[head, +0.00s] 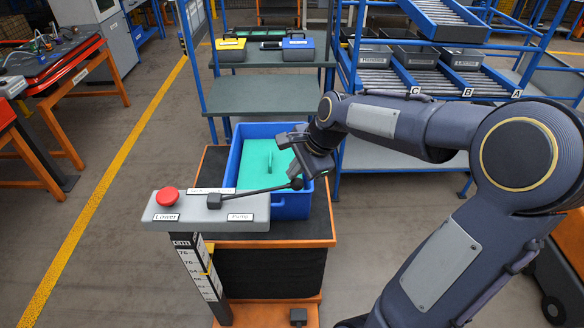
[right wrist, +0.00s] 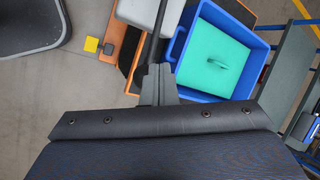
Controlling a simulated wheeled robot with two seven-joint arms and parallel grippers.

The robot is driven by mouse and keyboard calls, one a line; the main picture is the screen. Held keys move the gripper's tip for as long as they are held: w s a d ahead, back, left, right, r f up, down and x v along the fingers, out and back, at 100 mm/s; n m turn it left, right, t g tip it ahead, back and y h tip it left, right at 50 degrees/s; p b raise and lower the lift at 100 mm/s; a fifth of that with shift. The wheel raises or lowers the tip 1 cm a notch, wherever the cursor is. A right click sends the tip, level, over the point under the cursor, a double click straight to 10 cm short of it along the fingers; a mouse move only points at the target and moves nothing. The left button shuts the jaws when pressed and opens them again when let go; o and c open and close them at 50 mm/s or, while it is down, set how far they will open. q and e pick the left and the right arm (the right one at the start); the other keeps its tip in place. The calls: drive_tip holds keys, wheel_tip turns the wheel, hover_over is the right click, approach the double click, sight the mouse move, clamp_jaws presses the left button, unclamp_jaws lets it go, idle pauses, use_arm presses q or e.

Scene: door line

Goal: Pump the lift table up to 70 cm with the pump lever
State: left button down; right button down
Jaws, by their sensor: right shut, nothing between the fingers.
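The lift table (head: 270,243) has a dark top with orange edging and black bellows below. A grey panel (head: 240,212) at its front left carries a red Lower button (head: 167,196) and a Pump label. The black pump lever (head: 255,191) runs right from the panel, tilted slightly up, to a round knob. A cm scale (head: 200,270) stands below the panel; I cannot read its level surely. My right gripper (head: 301,173) is shut and empty at the knob end. In the right wrist view its fingers (right wrist: 157,82) meet in line with the lever (right wrist: 154,40); contact is unclear. My left gripper is out of view.
A blue crate (head: 290,207) with a teal item (head: 258,165) stands on the lift table, close behind the lever. A shelf (head: 262,95) with toolboxes and a roller rack stand behind. A red-topped bench is at left. The floor left of the table is clear.

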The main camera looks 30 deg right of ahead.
drive_tip(key=shift+w+a+r+p, duration=0.15)
drive_tip(key=shift+a+r+p, duration=0.1)
drive_tip(key=shift+r+p, duration=0.4)
drive_tip(key=shift+w+a+r+p, duration=0.1)
drive_tip(key=shift+a+r+p, duration=0.15)
drive_tip(key=shift+r+p, duration=0.4)
drive_tip(key=shift+r, duration=0.1)
drive_tip(key=r+p, duration=0.1)
drive_tip(key=a+r+p, duration=0.1)
drive_tip(key=r+p, duration=0.1)
drive_tip(key=w+r+p, duration=0.1)
drive_tip(key=shift+a+r, duration=0.2)
drive_tip(key=shift+r, duration=0.1)
